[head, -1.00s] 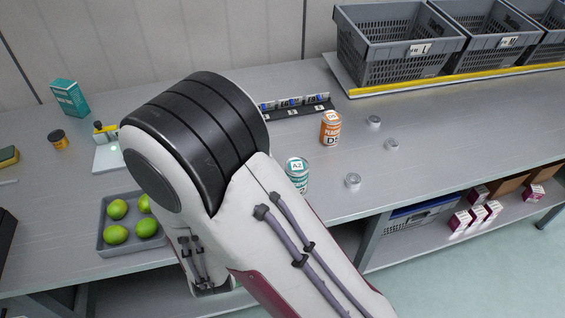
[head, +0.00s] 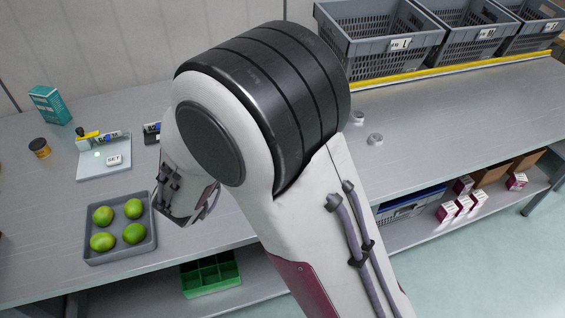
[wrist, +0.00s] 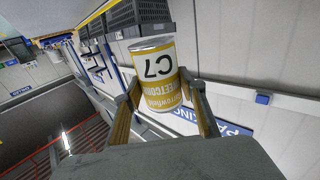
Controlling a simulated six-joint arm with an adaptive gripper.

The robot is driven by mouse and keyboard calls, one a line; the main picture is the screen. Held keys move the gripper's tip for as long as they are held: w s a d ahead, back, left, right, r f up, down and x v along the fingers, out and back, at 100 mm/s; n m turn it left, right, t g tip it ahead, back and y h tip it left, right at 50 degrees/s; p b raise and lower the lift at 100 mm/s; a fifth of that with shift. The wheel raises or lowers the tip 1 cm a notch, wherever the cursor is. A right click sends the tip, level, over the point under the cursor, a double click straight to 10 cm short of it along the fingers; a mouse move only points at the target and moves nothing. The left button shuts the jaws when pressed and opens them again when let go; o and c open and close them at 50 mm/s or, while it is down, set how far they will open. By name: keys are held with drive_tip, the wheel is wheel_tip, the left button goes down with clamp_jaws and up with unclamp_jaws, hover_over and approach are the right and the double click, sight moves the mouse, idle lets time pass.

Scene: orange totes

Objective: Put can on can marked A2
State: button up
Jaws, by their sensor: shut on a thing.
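My gripper and the C7 can are hidden behind my arm in the head view.
A grey tray (head: 92,259) of green limes lies at the left, near a white device (head: 91,170) with a SET label. Two small clear pieces, one nearer (head: 375,139), lie right of my arm. Grey crates (head: 385,62) stand behind. The right bench is mostly clear.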

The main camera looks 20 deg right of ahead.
drive_tip(key=shift+s+d+f+m+g+h, duration=0.2)
drive_tip(key=shift+s+d+m+g+h, duration=1.4)
drive_tip(key=shift+s+d+g, duration=0.3)
drive_tip(key=shift+w, duration=0.15)
drive_tip(key=shift+f, duration=3.1)
drive_tip(key=shift+f, duration=1.9)
drive_tip(key=shift+f, duration=0.1)
drive_tip(key=o, duration=1.4)
